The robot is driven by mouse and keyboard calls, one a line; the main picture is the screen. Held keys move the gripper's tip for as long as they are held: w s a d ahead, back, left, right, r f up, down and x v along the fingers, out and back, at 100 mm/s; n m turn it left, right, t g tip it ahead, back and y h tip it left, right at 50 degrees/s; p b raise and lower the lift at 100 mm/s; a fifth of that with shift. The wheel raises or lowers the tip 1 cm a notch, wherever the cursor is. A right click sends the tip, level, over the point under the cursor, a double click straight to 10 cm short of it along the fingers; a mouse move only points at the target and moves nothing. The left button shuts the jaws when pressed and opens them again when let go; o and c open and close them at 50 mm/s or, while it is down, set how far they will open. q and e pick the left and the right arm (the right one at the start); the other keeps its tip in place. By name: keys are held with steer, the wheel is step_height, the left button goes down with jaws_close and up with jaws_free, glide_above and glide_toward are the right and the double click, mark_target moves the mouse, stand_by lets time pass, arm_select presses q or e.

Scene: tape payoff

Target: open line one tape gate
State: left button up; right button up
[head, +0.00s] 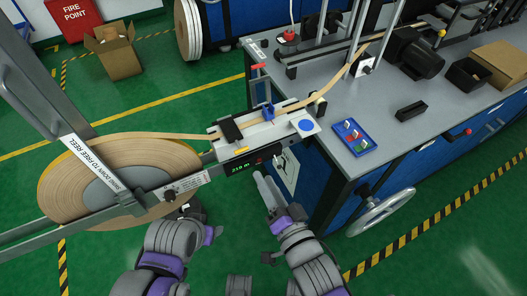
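The tape gate unit (262,134) is a pale plate between the reel and the bench, carrying a black block (231,130), a blue clamp-like part (268,112) and a blue round button (306,125). The tan tape (165,135) runs from the large reel (75,178) through this unit and up to the bench machine. I cannot tell which part is the gate itself. My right gripper (266,184) is just below the unit's display box, apart from the gate parts, with its finger gap unclear. My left gripper (190,211) is low beside the reel, mostly hidden by its wrist.
A grey reel arm (75,120) labelled about the free reel crosses at left. The bench (330,185) at right holds a blue tray (353,138) and a black block (411,111). A handwheel (382,212) juts from its front. The green floor in front is clear.

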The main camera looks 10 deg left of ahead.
mark_target(241, 148)
steer(key=shift+t+y, duration=0.3)
steer(key=shift+y, duration=0.4)
steer(key=x, duration=0.3)
steer(key=a+x, duration=0.1)
steer(key=x, duration=0.3)
steer(key=s+r+b+x, duration=0.1)
steer(key=x, duration=0.2)
steer(key=shift+w+a+r, duration=0.15)
steer(key=shift+w+a, duration=0.25)
jaws_close()
stand_by(0.4)
